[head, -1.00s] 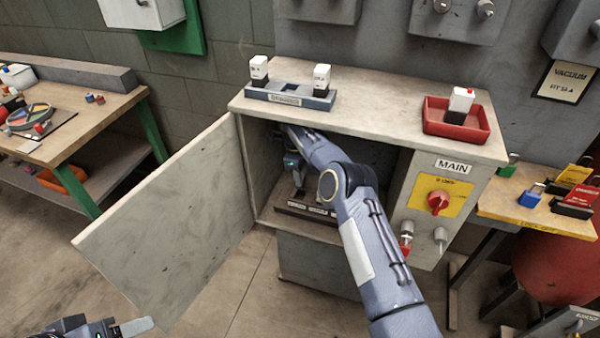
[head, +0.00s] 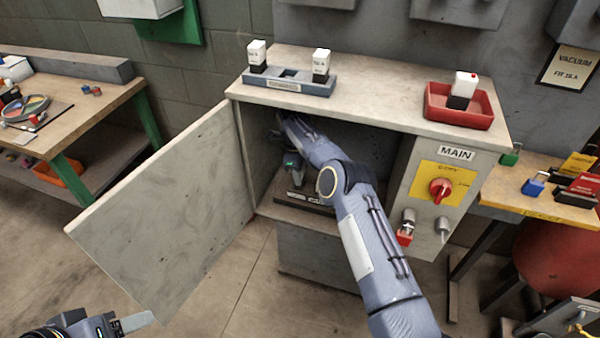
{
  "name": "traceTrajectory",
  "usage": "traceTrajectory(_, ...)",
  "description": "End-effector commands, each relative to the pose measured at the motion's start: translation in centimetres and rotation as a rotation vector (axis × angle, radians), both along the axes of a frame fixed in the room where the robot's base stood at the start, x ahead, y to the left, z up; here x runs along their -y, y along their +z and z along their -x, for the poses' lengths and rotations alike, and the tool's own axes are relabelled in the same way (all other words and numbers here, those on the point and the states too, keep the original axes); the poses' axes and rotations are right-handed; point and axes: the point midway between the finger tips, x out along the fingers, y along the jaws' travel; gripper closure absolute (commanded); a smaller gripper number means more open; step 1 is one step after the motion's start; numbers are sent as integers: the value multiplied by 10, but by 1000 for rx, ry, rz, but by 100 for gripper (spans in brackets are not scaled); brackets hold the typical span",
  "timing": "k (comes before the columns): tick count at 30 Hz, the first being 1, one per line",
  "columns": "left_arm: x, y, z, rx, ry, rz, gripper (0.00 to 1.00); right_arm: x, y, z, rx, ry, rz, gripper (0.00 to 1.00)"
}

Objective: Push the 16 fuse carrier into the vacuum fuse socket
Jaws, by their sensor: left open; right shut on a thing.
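My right arm reaches into the open cabinet (head: 380,118), and my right gripper (head: 292,166) is low inside it, just above the dark socket strip (head: 305,200) with white labels on the cabinet floor. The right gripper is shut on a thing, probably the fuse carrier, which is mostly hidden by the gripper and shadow. I cannot tell whether it is seated in a socket or above it. My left gripper (head: 130,322) is open and empty at the bottom left, outside the cabinet door.
The cabinet door (head: 165,215) stands open to the left. On top are a rack (head: 290,85) holding two white-topped carriers and a red tray (head: 459,113) with another. A red MAIN switch (head: 440,190) is on the right panel. A sign (head: 567,72) reads VACUUM, fit 16 A.

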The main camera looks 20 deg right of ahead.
Motion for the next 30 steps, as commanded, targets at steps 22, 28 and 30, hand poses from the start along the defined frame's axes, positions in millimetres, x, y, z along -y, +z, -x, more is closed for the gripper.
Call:
traceTrajectory(22,0,-12,0,0,0,0,42,0,-14,0,1,0,1,89)
traceTrajectory(28,0,-15,0,0,0,0,42,0,-18,0,0,0,0,89)
traceTrajectory(30,0,-16,0,0,0,0,42,0,-19,0,0,0,0,89)
